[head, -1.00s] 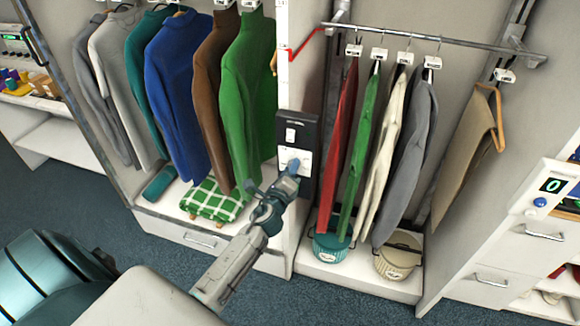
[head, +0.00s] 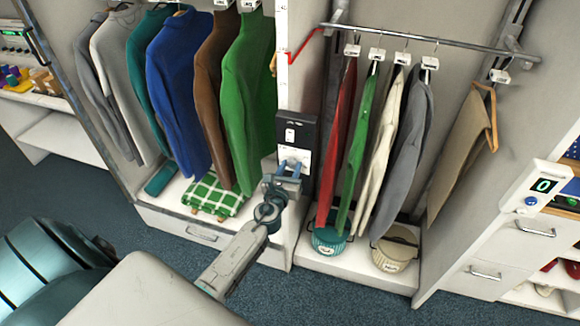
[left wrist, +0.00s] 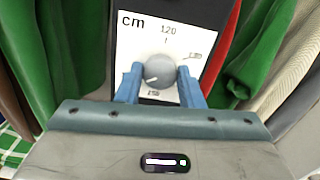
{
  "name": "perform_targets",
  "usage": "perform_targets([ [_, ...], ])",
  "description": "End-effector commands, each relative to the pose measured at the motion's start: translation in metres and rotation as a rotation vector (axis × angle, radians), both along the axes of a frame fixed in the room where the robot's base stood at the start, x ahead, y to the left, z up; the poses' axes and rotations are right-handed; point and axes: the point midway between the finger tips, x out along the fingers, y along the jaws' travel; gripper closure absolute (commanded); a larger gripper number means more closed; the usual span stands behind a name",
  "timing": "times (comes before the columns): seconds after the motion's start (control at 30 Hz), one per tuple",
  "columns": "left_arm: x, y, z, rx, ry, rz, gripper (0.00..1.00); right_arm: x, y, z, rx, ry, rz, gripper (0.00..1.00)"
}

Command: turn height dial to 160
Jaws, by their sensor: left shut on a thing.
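The height dial (left wrist: 157,71) is a round grey knob on a white plate marked "cm", with 120 at the top. Other numbers at its right and below are tilted and hard to read. A dark mark on the knob points to the lower left. The dial plate (head: 286,156) sits on a black panel on the divider between two wardrobe bays. My left gripper (head: 289,168) is shut on the dial; in the left wrist view its blue fingers (left wrist: 159,86) sit on both sides of the knob. My right gripper is not in view.
A rail (head: 430,42) with several hanging garments is right of the panel. A green sweater (head: 248,100) hangs close on the left. A separate display (head: 543,186) at the right reads 0.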

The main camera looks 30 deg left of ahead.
Motion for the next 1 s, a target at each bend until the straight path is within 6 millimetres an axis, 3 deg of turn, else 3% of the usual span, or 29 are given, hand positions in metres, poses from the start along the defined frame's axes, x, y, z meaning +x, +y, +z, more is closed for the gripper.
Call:
perform_targets([
  [0.33,-0.0003,-0.0003,-0.0013,0.117,0.03,0.0,0.89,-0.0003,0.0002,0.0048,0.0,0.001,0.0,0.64],
  [0.83,-0.0004,-0.0002,-0.0013,0.134,0.033,0.0,0.89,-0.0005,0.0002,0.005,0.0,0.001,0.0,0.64],
  [0.87,-0.0004,-0.0002,-0.0013,0.134,0.033,0.0,0.62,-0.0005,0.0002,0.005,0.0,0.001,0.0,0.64],
  [0.93,-0.0003,-0.0002,-0.0011,0.134,0.033,0.0,0.48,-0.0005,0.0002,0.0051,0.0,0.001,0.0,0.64],
  [1.0,-0.0001,-0.0002,-0.0009,0.133,0.032,0.0,0.44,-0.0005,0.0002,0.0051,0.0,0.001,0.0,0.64],
])
